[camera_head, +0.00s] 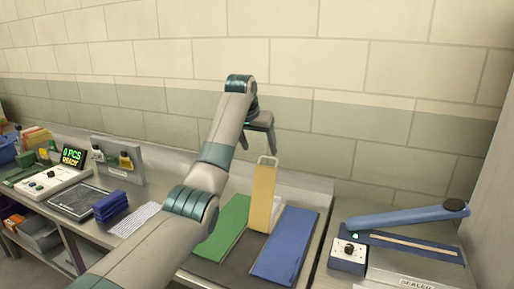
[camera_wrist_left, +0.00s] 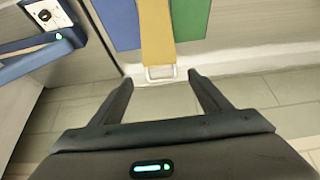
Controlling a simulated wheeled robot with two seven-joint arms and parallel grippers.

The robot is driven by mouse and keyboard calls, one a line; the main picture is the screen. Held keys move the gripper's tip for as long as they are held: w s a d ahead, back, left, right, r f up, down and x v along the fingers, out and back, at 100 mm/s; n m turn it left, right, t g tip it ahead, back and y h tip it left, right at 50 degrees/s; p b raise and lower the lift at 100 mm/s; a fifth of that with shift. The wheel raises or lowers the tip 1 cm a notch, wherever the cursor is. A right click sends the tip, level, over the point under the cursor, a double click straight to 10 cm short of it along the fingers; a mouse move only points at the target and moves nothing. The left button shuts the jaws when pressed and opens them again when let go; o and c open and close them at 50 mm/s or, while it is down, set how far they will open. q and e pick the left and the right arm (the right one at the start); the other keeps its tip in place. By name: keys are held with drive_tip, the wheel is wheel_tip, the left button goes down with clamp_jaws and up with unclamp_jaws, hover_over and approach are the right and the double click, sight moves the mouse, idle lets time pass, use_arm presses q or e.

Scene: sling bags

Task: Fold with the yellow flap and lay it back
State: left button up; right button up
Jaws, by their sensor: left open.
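The yellow flap (camera_head: 263,198) stands raised, with a pale loop handle (camera_head: 268,160) at its top end. The green flap (camera_head: 222,228) is on its left and the blue flap (camera_head: 285,245) on its right, on a dark board (camera_head: 232,263). My left gripper (camera_head: 259,143) is open above the handle. In the left wrist view the yellow flap (camera_wrist_left: 157,35) runs between the blue and green flaps, and its handle (camera_wrist_left: 161,72) shows just beyond the gap of my open left gripper (camera_wrist_left: 160,80). Whether a finger touches the handle I cannot tell. My right gripper is not in view.
A sealer (camera_head: 400,225) with a blue arm stands right of the board. A block wall is behind the bench.

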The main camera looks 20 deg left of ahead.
use_arm(q)
drive_tip(key=shift+v, duration=1.1)
